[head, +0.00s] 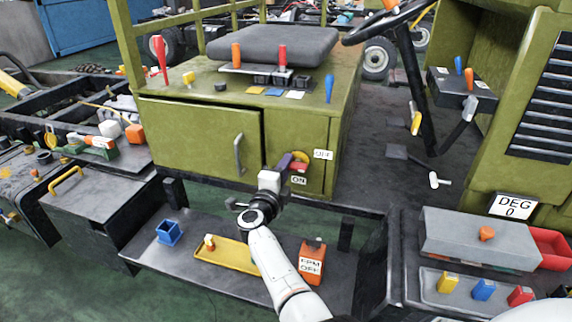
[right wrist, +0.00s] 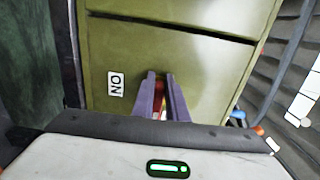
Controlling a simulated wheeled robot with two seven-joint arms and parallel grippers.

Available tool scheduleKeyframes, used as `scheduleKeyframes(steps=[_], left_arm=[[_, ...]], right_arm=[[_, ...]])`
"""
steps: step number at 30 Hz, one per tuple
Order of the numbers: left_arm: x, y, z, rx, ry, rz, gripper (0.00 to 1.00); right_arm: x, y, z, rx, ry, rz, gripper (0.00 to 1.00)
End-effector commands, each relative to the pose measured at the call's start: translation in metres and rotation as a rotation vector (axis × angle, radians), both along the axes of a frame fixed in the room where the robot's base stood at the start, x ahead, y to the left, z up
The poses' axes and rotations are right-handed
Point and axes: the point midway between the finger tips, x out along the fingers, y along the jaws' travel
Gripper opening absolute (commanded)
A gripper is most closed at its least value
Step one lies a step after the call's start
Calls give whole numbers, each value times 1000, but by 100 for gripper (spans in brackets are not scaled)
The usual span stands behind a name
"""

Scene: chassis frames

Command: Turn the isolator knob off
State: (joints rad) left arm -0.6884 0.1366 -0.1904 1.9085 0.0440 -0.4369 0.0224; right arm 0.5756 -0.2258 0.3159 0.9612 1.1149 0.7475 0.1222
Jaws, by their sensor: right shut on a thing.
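The isolator knob (head: 301,166), red with yellow, is on the front of the olive green cabinet (head: 200,130), right of its door handle. An ON label (head: 299,180) is just below it and an OFF label (head: 323,154) is to its upper right. My right gripper (head: 291,160) reaches up to the panel and is shut on the knob. In the right wrist view its two purple fingers (right wrist: 161,92) flank the red knob (right wrist: 159,88), which they mostly hide. The ON label (right wrist: 115,84) appears sideways left of the fingers. My left gripper is not in view.
Below is a shelf with a blue holder (head: 168,232), a yellow tray (head: 222,252) and an orange box (head: 312,262). A grey seat (head: 272,44) and several coloured levers are above the cabinet.

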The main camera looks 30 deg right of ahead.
Motion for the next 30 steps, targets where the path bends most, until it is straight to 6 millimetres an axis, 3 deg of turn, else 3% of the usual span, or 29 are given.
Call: scheduleKeyframes(steps=[9, 10, 13, 23, 30], left_arm=[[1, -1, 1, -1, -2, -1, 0], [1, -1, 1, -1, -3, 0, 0], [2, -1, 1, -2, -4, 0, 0], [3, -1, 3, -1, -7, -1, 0], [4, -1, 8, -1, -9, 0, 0]], right_arm=[[-1, 0, -2, -2, 7, -1, 0], [-1, 0, -2, -2, 7, -1, 16], [-1, 0, -2, -2, 5, 0, 31], [-1, 2, -1, -1, 2, 0, 31], [-10, 30, -1, 2, 4, 2, 31]])
